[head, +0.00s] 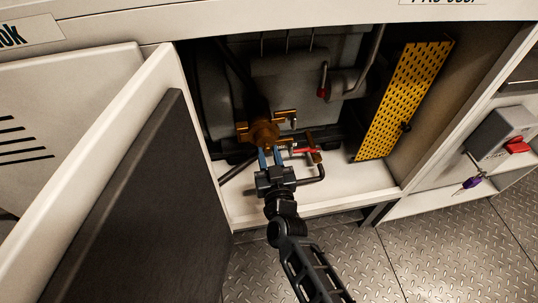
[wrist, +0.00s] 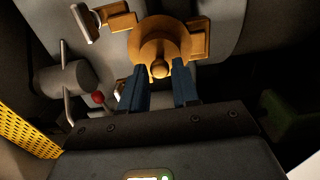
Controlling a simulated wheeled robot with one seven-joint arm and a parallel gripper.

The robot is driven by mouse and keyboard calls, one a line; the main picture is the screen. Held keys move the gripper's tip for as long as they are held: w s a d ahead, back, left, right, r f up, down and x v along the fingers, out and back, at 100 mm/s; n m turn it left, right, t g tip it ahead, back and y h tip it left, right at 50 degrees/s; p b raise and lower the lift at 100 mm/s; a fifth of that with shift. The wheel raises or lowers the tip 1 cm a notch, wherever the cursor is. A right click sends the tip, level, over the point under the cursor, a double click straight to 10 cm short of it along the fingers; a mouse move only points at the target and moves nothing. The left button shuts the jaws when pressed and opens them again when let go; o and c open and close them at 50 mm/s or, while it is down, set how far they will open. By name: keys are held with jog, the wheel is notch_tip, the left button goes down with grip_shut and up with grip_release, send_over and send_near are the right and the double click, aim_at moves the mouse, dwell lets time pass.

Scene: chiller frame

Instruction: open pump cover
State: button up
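The pump cover, a round orange-brown disc (head: 262,133), faces out of the open cabinet in the head view. In the wrist view the cover (wrist: 158,38) has a small round knob (wrist: 159,69) near its lower edge. Orange blocks (wrist: 198,41) stick out at its sides. My gripper (head: 270,152), with blue fingers, is just in front of the cover's lower part. In the wrist view the fingers (wrist: 160,72) are apart, one on each side of the knob, with gaps visible. I cannot tell how deep the fingertips reach past the knob.
A yellow perforated panel (head: 405,100) stands tilted to the right. A red-handled valve (head: 304,150) and pipe are close right of my gripper. The open cabinet door (head: 140,200) blocks the left. A grey box with a red switch (head: 516,146) is at far right. The floor in front is clear.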

grip_shut()
dwell(0.3)
jog(key=shift+s+a+r+m+h+p, duration=0.15)
jog(key=shift+a+r+m+h+p, duration=0.2)
jog(key=shift+p, duration=0.8)
jog(key=shift+s+a+m+h+p, duration=0.35)
jog(key=shift+h+p, duration=0.4)
jog(key=shift+p, duration=0.4)
jog(key=shift+s+a+f+m+t+h+p, duration=0.2)
jog(key=shift+s+m+h, duration=0.15)
jog(key=shift+h, duration=0.25)
jog(key=shift+s+a+f+m+t+h+p, duration=0.1)
jog(key=shift+s+f+m+h+p, duration=0.1)
jog(key=shift+m+h, duration=0.35)
jog(key=shift+o, duration=1.8)
grip_release()
